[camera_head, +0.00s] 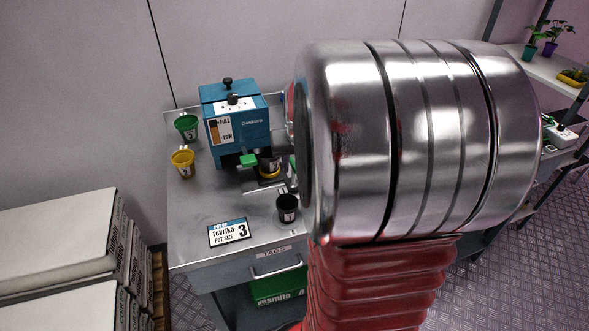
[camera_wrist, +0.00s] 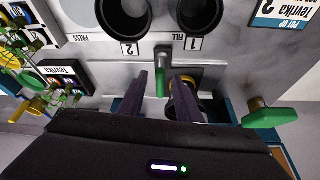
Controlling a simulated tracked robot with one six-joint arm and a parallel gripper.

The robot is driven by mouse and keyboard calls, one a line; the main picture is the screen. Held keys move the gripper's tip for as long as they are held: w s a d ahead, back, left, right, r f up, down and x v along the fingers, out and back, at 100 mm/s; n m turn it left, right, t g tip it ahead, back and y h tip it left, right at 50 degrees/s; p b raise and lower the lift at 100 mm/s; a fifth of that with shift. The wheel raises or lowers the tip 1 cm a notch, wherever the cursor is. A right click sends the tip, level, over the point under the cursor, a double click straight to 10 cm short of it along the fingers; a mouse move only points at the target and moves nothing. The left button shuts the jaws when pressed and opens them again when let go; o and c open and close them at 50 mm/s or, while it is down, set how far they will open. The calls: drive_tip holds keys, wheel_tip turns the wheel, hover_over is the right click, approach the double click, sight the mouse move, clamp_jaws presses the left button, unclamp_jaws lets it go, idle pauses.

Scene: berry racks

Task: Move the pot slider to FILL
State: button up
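In the wrist view the pot slider (camera_wrist: 164,57) shows as a grey block with a green handle, between the FILL 1 and PRESS 2 labels; I cannot tell exactly which label it lines up with. My gripper (camera_wrist: 162,80) is open, with one dark finger on each side of the green handle and a small gap visible on both sides. Two dark round pots or openings (camera_wrist: 124,14) lie beyond the slider. A dark pot with a yellow ring (camera_wrist: 188,97) is partly hidden behind the right finger. In the head view my arm hides the gripper.
The blue machine (camera_head: 243,125) stands at the back of the metal bench (camera_head: 195,215). A green knob (camera_wrist: 270,117) sticks out right of my fingers. A black pot (camera_head: 288,209) and a Tevrika sign (camera_head: 229,232) are in front.

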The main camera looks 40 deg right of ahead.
drive_tip(key=v, duration=0.9)
